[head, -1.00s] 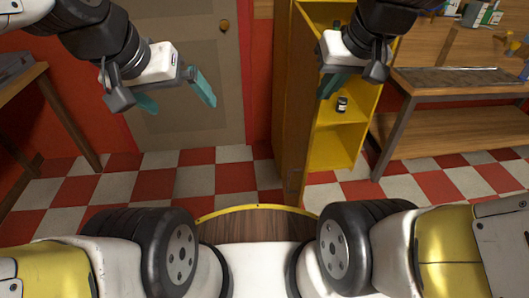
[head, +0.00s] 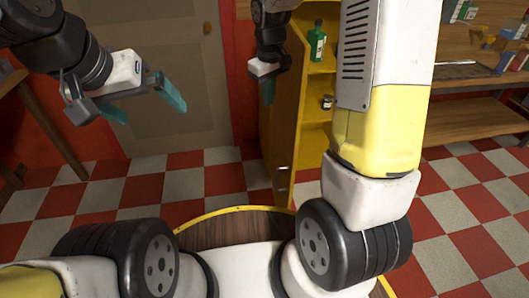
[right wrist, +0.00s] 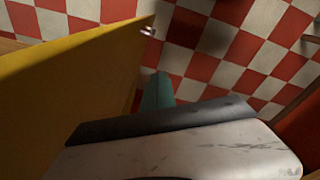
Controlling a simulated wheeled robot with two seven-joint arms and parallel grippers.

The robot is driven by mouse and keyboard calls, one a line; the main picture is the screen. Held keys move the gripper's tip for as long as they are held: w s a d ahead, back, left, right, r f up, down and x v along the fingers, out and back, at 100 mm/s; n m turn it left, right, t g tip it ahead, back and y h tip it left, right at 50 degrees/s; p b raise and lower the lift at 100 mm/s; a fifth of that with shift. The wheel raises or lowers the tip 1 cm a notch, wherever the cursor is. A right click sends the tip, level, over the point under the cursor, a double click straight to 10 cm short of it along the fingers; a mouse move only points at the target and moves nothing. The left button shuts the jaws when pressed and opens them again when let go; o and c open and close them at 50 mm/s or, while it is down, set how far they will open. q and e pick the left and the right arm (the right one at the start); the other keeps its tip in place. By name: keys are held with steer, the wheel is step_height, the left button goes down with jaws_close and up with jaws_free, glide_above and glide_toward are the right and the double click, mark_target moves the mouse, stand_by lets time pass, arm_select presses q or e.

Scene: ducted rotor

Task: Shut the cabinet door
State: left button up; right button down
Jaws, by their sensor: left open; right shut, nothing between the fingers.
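The yellow cabinet (head: 319,88) stands open, with its shelves showing. Its door (head: 284,110) is swung out toward me, edge nearly facing me, with a handle (head: 283,180) low near its free edge. My right gripper (head: 268,92) is shut and empty, on the left, outer side of the door. In the right wrist view its teal fingers (right wrist: 157,92) are beside the yellow door panel (right wrist: 70,90); I cannot tell whether they touch it. The handle (right wrist: 147,31) shows beyond the fingers. My left gripper (head: 152,112) is open and empty, left of the cabinet in front of a grey door.
A green bottle (head: 317,45) and a small dark jar (head: 327,102) stand on the cabinet shelves. A wooden workbench (head: 465,92) is at the right, and a table (head: 45,115) at the left. The checkered floor before the cabinet is clear.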

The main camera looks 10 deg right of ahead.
steer(key=w+a+f+n+g+h, duration=0.1)
steer(key=w+a+f+n, duration=0.15)
steer(key=f, duration=1.05)
steer(key=w+a+f+n+g+h, duration=0.15)
steer(key=w+f, duration=0.25)
steer(key=f, duration=0.9)
steer(key=s+d+f, duration=0.4)
steer(key=d+f, duration=0.1)
steer(key=f, duration=0.4)
steer(key=shift+s+d+f, duration=0.15)
steer(key=shift+d+f, duration=0.2)
